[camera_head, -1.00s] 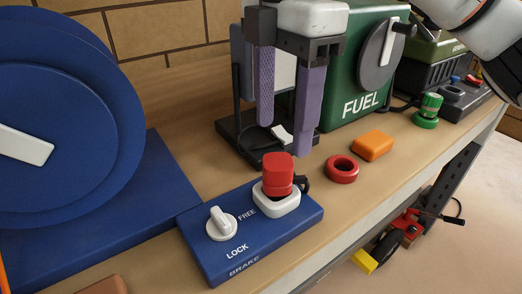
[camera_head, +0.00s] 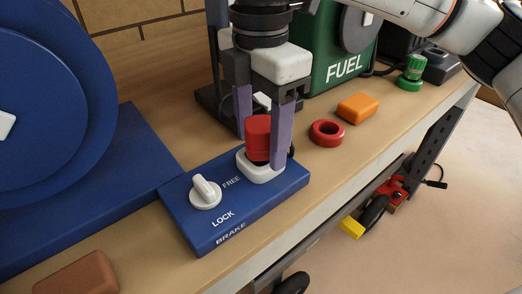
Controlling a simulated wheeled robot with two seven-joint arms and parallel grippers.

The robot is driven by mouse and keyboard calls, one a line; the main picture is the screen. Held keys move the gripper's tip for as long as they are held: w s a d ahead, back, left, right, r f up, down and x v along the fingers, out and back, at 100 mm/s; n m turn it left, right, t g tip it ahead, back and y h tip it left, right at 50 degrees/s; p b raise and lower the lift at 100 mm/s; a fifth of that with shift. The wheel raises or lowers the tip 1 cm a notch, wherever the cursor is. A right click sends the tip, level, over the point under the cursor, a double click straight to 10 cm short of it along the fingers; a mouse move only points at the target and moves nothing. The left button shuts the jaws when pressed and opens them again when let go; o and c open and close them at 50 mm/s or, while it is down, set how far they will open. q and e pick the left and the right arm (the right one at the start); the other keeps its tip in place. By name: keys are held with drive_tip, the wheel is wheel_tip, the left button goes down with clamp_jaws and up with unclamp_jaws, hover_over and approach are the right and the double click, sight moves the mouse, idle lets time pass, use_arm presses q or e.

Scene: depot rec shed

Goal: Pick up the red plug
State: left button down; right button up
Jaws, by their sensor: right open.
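The red plug (camera_head: 257,138) stands upright in a white square socket (camera_head: 262,171) on the blue brake panel (camera_head: 232,211). My right gripper (camera_head: 261,150) points down over it from above. Its two purple fingers are apart, one on the left and slightly behind the plug, one on its right. The right finger hides part of the plug's right side and the socket. Whether either finger touches the plug I cannot tell. My left gripper is not in view.
A white knob (camera_head: 205,192) sits on the panel left of the plug. A red ring (camera_head: 327,132), an orange block (camera_head: 357,107) and a green plug (camera_head: 412,70) lie to the right. The green FUEL box (camera_head: 345,67) stands behind; a brown block (camera_head: 78,274) lies front left.

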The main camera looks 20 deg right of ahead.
drive_tip(key=c, duration=1.1)
drive_tip(key=shift+r, duration=0.1)
wheel_tip(320, 180, up, 10)
drive_tip(key=shift+f+p, duration=0.1)
drive_tip(key=shift+p, duration=0.75)
